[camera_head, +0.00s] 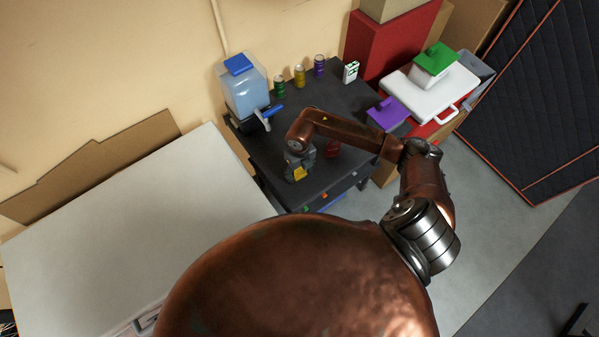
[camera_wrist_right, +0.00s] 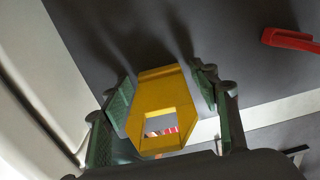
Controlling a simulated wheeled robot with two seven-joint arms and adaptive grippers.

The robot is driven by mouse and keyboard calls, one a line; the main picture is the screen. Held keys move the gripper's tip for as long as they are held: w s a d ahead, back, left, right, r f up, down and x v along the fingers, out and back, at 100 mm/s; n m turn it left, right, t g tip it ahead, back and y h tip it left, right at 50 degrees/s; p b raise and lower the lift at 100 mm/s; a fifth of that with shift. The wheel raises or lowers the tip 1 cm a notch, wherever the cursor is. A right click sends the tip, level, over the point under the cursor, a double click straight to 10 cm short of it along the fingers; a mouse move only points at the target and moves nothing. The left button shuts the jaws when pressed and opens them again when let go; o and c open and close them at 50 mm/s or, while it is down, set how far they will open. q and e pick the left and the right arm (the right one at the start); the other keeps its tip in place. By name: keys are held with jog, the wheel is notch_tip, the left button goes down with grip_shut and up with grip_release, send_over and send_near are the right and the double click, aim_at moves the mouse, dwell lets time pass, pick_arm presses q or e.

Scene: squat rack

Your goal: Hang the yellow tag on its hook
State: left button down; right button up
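The yellow tag (camera_wrist_right: 156,92) is a six-sided plate with a square opening, and sits between the green pads of my right gripper (camera_wrist_right: 163,106) in the wrist view. The pads press on both its sides. In the head view my right gripper (camera_head: 299,175) is over the front edge of the dark table (camera_head: 268,155), with a bit of the yellow tag (camera_head: 299,173) showing below it. Small green (camera_head: 306,209) and orange (camera_head: 324,196) pieces show along the table's front. I cannot make out the yellow tag's hook. My left gripper is out of view.
A water dispenser (camera_head: 244,90) with a blue tap stands at the table's back left. Several cans (camera_head: 300,75) line the back. A red object (camera_head: 333,150) lies right of my right gripper. A white cooler (camera_head: 425,98) is at the right, a large pale surface (camera_head: 130,225) at the left.

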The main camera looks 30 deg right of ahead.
dwell(0.3)
jog(key=r, duration=0.6)
jog(key=shift+w+r, duration=0.2)
jog(key=shift+w, duration=0.1)
jog(key=shift+r, duration=0.7)
